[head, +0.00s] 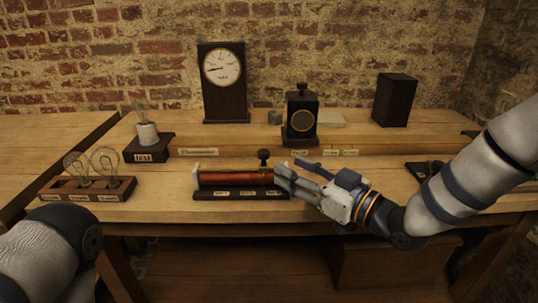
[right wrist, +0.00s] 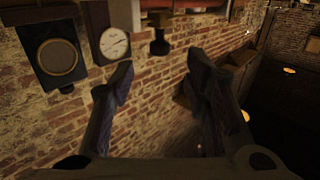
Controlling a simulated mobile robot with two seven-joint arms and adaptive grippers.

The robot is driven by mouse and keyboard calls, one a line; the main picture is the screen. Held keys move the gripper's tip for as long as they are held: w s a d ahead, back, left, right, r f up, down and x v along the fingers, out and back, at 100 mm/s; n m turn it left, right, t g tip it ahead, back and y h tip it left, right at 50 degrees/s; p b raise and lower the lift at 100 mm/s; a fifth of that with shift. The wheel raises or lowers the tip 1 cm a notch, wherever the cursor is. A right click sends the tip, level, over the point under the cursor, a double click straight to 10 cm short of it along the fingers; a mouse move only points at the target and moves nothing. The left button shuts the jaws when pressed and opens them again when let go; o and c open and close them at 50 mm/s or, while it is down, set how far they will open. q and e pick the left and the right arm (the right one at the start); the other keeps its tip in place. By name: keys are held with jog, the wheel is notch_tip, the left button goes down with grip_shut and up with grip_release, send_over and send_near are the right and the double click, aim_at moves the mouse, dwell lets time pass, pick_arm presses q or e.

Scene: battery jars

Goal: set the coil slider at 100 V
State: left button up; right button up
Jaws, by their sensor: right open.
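The coil (head: 232,178) is a reddish-brown cylinder on a dark base on the bench, with a pale block at its left end. Its black slider knob (head: 263,157) stands upright toward the coil's right end, above the rightmost of three small labels (head: 274,192) too small to read. My right gripper (head: 290,178) is at the coil's right end, just right of and below the knob. In the right wrist view the knob (right wrist: 159,43) shows between and beyond the open, empty fingers, apart from them. My left gripper is out of view.
A dial meter (head: 222,68) and a dark box with a round face (head: 301,118) stand behind. Left are a lamp stand (head: 148,139) and a rack (head: 88,188) with glass bulbs. A black box (head: 395,98) stands back right.

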aim_at(263, 155)
jog(key=b+x, duration=0.1)
jog(key=x, duration=0.8)
jog(key=shift+w+a+f, duration=0.1)
jog(key=shift+f, duration=0.05)
grip_shut()
